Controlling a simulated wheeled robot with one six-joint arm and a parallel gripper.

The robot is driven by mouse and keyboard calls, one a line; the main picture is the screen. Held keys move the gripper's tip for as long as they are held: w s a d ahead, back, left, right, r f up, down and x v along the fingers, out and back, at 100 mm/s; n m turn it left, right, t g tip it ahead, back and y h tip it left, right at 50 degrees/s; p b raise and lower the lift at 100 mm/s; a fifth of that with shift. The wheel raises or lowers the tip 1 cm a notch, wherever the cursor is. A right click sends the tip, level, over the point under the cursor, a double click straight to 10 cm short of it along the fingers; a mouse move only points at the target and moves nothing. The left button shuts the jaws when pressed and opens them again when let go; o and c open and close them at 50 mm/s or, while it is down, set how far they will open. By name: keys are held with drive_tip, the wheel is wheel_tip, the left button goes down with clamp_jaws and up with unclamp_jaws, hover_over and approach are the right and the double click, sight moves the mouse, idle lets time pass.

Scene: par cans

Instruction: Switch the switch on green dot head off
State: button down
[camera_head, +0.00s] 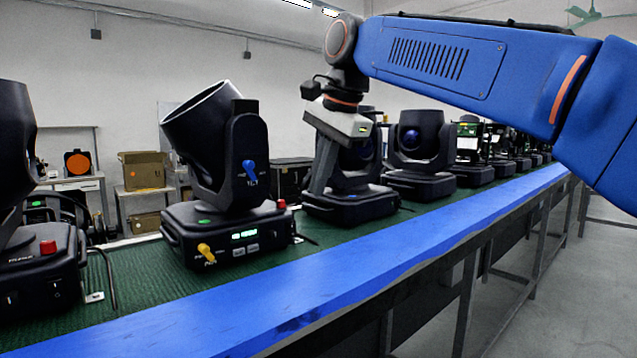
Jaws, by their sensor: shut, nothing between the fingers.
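A black moving head (222,160) stands on the bench left of centre, its wide barrel tilted up to the left. A green dot (204,221) is on top of its base. A yellow lever switch (206,253) sticks out of the base front, and a blue lever (249,171) sits on the yoke. A lit green display (244,234) and a red knob (281,204) are also on the base. I cannot tell the switch positions. My gripper (319,188) points down, shut and empty, to the right of this head, apart from its levers and in front of another head.
Another black head with a red knob (47,247) stands at the far left. More heads (420,150) line the green bench top towards the right. A blue rail (330,290) runs along the bench's front edge. Cardboard boxes (143,170) stand behind.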

sight(292, 230)
drive_tip(key=shift+d+f+h, duration=0.25)
drive_tip(key=shift+f+h, duration=0.05)
drive_tip(key=shift+f, duration=0.4)
drive_tip(key=x, duration=0.9)
drive_tip(key=shift+s+a+f, duration=0.1)
drive_tip(key=shift+f, duration=0.2)
drive_tip(key=shift+w+a+f, duration=0.35)
drive_tip(key=shift+w+a, duration=0.25)
drive_tip(key=shift+a, duration=0.05)
drive_tip(key=shift+w+a+f, duration=0.15)
drive_tip(key=shift+w+a, duration=0.7)
drive_tip(key=shift+w+a+f, duration=0.1)
drive_tip(key=shift+a, duration=0.05)
